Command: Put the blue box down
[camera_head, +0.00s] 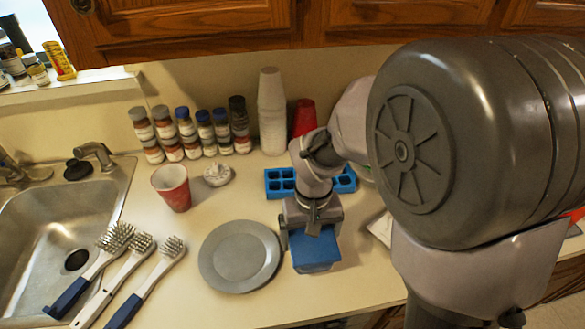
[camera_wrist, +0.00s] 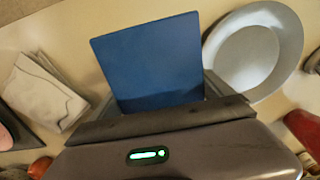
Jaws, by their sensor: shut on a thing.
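The blue box (camera_head: 316,249) is held in my gripper (camera_head: 311,232), right of the grey plate in the head view. Its flat blue face (camera_wrist: 150,62) fills the middle of the wrist view, between the jaws. My gripper is shut on the box. The box hangs over or rests on the front part of the counter; I cannot tell whether its underside touches the surface. My arm hides part of the counter behind it.
A grey plate (camera_head: 239,257) lies just left of the box. A blue compartment tray (camera_head: 281,182) stands behind my gripper. A red cup (camera_head: 171,187), several brushes (camera_head: 147,283) and the sink (camera_head: 52,232) are further left. White cloths (camera_wrist: 45,92) lie opposite the plate.

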